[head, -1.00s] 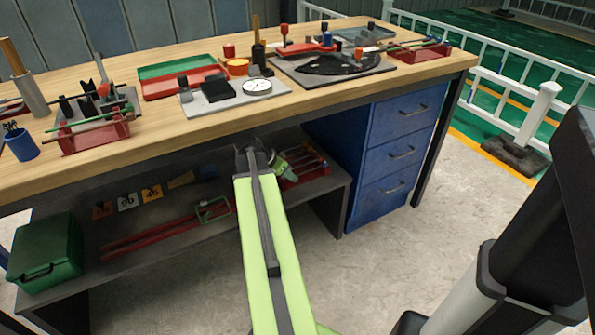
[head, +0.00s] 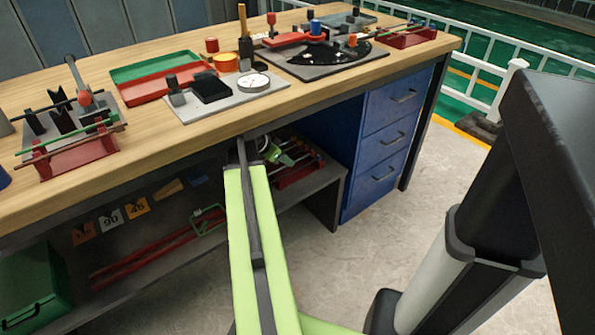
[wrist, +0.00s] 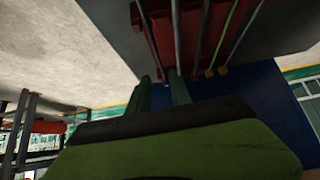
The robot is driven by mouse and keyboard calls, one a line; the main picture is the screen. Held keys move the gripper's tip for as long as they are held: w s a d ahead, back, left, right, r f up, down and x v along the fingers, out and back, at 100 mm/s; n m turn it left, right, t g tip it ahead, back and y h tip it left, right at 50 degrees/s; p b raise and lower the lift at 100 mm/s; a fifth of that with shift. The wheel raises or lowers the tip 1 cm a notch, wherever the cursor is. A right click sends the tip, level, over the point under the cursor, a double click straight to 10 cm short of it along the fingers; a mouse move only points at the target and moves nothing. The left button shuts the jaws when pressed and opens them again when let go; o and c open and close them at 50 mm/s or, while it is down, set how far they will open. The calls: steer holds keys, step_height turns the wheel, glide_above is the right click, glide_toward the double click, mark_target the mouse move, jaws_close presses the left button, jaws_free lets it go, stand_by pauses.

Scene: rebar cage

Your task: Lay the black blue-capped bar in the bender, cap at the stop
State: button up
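The bender stands at the back right of the bench in the head view: a grey plate (head: 285,64) with a black arc-shaped plate, a red lever and a blue knob. I cannot make out the black blue-capped bar for sure. Several bars lie in a red rack (head: 298,172) on the lower shelf, their caps too small to tell. The wrist view shows a red rack (wrist: 160,38) with dark, grey and green bars close above my gripper (wrist: 161,93). My gripper's two fingers are apart with nothing between them. In the head view my arm mostly hides it near the shelf.
The bench top (head: 120,178) overhangs the lower shelf. Blue drawers (head: 390,140) stand to the right. A dial gauge plate (head: 205,108), a green tray (head: 155,67) and a red rack (head: 85,156) are on the bench. The floor (head: 330,270) in front is clear.

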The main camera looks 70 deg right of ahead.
steer(key=b+x, duration=0.5)
steer(key=x, duration=0.2)
steer(key=shift+w+f, duration=0.1)
steer(key=shift+f, duration=0.2)
steer(key=shift+s+d+f, duration=0.15)
steer(key=shift+s+d, duration=0.05)
steer(key=shift+c, duration=0.4)
jaws_close()
stand_by(0.3)
step_height(320, 180, up, 8)
steer(key=p, duration=0.7)
steer(key=shift+p, duration=0.35)
steer(key=shift+f, duration=0.2)
